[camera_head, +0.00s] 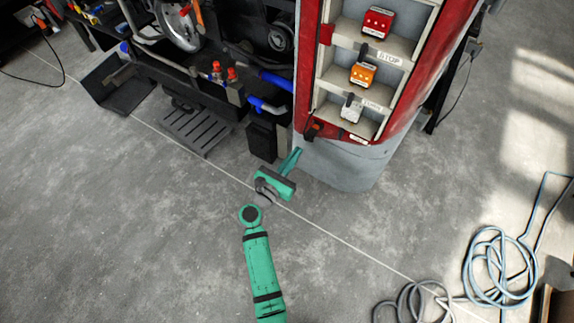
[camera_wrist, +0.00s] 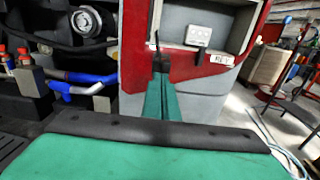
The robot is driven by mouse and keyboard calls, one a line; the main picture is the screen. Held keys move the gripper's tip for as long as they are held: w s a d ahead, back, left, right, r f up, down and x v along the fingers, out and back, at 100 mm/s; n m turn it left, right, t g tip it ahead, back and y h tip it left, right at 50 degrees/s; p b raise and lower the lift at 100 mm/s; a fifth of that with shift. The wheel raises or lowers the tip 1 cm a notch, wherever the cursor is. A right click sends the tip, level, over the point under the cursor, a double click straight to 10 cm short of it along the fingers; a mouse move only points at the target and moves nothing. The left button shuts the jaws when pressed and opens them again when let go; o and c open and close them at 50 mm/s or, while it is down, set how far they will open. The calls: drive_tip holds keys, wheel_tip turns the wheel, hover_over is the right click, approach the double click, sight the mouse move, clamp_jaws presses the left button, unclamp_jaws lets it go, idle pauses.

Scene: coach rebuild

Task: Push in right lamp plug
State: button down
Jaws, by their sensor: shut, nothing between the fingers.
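A small black plug-like part (camera_head: 313,130) sits at the lower left corner of the red lamp panel (camera_head: 304,75). It shows in the wrist view (camera_wrist: 160,60), with a thin dark stalk above it. I take it for the right lamp plug; how deep it sits is unclear. My teal gripper (camera_head: 295,154) is shut and empty, low in front of the panel corner. In the wrist view its fingertips (camera_wrist: 161,77) point at the black part and overlap its lower edge; contact cannot be told.
Red (camera_head: 377,21), orange (camera_head: 362,75) and white (camera_head: 351,112) lamp boxes stand in the panel's compartments. A grey bumper corner (camera_head: 345,165) lies below. Black chassis parts and blue hoses (camera_head: 268,104) are to the left. Coiled hose (camera_head: 497,265) lies at right; the floor in front is clear.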

sight(307, 138)
drive_tip(key=shift+x, duration=2.45)
drive_tip(key=shift+x, duration=1.45)
drive_tip(key=shift+r, duration=0.1)
drive_tip(key=shift+s+a, duration=0.2)
drive_tip(key=shift+s, duration=0.1)
drive_tip(key=v, duration=1.3)
drive_tip(key=shift+s, duration=0.2)
drive_tip(key=shift+a, duration=0.1)
